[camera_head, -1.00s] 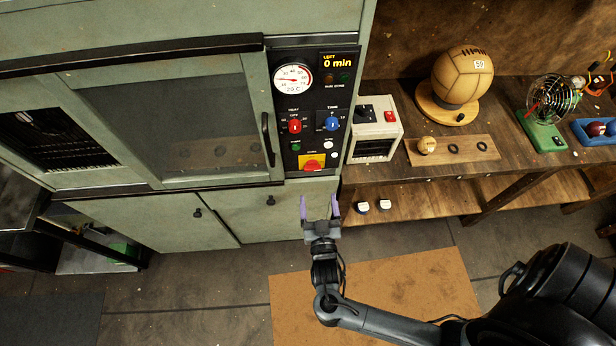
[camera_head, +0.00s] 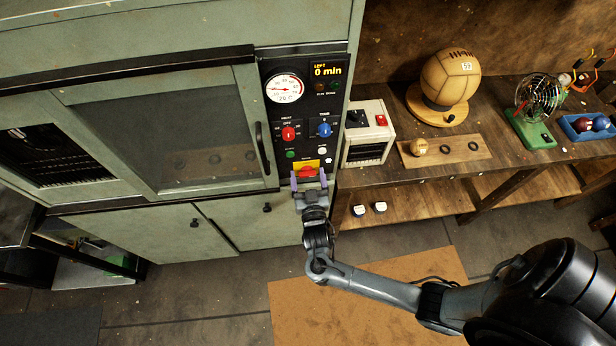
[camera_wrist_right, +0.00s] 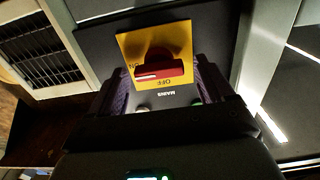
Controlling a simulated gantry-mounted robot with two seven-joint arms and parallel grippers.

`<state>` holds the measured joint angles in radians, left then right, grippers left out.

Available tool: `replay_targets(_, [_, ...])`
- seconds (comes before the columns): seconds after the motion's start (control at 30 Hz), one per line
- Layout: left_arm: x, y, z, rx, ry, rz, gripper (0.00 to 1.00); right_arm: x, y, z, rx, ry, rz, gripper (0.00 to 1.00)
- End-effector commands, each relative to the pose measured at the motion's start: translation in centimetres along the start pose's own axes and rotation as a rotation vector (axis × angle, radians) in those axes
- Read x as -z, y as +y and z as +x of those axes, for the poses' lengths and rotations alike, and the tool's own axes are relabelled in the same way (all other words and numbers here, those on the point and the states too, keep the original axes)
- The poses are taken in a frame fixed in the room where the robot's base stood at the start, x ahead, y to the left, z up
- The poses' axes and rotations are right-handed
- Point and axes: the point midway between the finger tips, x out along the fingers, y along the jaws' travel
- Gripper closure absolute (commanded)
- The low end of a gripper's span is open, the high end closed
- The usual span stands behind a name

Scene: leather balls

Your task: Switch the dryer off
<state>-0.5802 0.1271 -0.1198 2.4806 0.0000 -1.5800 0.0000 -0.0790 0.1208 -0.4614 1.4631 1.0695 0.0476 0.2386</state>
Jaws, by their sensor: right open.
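The dryer (camera_head: 150,70) is a green cabinet with a black control panel (camera_head: 269,112). Low on the panel is the red mains switch (camera_head: 307,171) on a yellow plate (camera_head: 306,163). In the right wrist view the red switch (camera_wrist_right: 165,68) lies crosswise on its yellow plate (camera_wrist_right: 135,43), its white line at the ON side; OFF is printed on another side. My right gripper (camera_head: 309,182) is open, its purple fingers at the switch. In the wrist view the fingers (camera_wrist_right: 162,90) stand either side of the switch; I cannot tell whether they touch it. My left gripper is not in view.
The panel has a dial (camera_head: 284,88), a red knob (camera_head: 288,133), a blue knob (camera_head: 324,130) and a display (camera_head: 327,71) reading 0 min. A small cream box (camera_head: 354,136) stands right of it on a wooden bench (camera_head: 400,110), with a leather ball (camera_head: 451,78) behind.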

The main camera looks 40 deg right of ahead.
Motion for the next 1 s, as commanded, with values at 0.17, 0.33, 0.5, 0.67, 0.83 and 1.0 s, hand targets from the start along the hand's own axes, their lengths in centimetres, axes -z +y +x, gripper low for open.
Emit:
replay_targets(0.17, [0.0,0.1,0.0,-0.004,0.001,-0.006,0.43,0.0,0.0,0.0,0.0,0.0,0.0,0.19])
replay_targets(0.33, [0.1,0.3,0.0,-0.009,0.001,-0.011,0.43,0.0,0.0,0.0,0.0,0.0,0.0,0.42])
replay_targets(0.5, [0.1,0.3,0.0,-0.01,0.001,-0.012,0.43,0.0,0.0,0.0,-0.001,0.0,0.0,0.68])
replay_targets(0.67, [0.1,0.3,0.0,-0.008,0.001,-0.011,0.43,0.0,0.0,0.0,-0.001,0.0,-0.002,0.75])
replay_targets(0.83, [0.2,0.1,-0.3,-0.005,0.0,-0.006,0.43,0.1,0.0,0.0,-0.001,-0.001,-0.029,0.75])
replay_targets(1.0, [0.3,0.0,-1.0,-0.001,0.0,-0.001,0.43,0.2,0.0,0.0,-0.003,0.0,-0.104,0.75])
